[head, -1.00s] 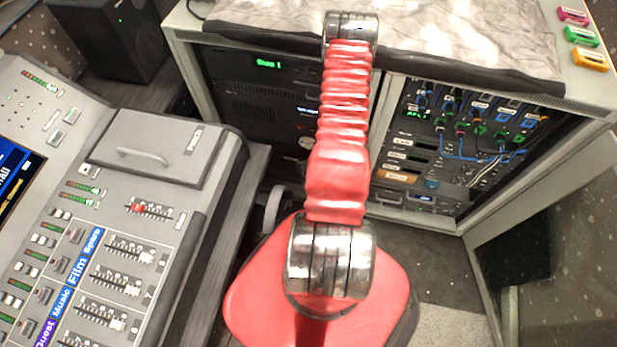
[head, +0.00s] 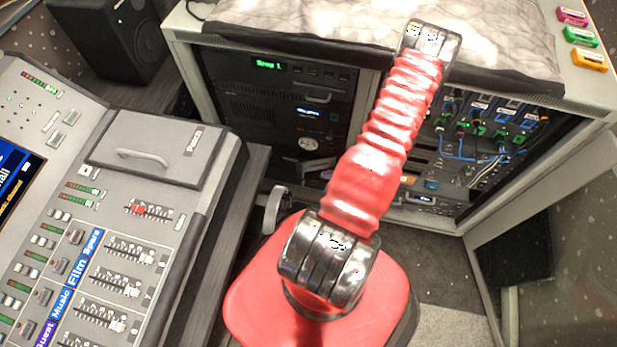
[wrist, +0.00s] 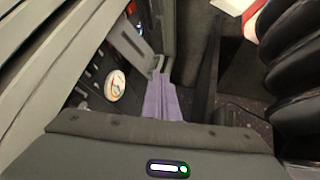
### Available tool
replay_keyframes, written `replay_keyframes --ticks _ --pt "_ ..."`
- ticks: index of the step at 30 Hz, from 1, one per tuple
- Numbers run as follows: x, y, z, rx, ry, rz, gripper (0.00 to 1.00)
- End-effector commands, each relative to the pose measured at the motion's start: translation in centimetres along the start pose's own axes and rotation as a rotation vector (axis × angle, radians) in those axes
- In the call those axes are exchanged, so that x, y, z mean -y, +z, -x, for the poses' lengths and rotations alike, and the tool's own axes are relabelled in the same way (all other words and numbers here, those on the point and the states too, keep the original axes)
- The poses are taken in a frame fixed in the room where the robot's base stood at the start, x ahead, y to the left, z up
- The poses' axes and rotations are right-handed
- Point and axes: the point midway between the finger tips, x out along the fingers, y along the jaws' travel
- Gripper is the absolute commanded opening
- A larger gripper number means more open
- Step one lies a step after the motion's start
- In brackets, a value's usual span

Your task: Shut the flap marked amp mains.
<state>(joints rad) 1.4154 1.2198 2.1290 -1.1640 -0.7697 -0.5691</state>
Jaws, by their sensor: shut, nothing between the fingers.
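A grey flap (wrist: 132,45) stands out from the dark rack front at upper centre of the wrist view, apparently open. My gripper (wrist: 160,101) has pale lilac fingers, shut together and empty. Their tips lie just below the flap's lower right end in the wrist view; I cannot tell whether they touch it. My gripper is hidden in the head view.
A round white dial (wrist: 115,86) sits left of my fingers. The rack's right bay holds blue cables (head: 475,150). The mixing desk (head: 222,190) with a lidded, handled box (head: 150,150) stands left. An open rack door (head: 540,230) stands right.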

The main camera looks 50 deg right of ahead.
Motion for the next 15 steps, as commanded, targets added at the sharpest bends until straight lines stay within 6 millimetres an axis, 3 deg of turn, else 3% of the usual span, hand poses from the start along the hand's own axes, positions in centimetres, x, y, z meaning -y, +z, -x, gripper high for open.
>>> replay_keyframes --ticks 7,15 --pt "1.7 0.9 -0.1 0.001 -0.118 0.482 0.0" --pt "2.2 1.4 0.0 0.001 -0.145 0.667 0.0"
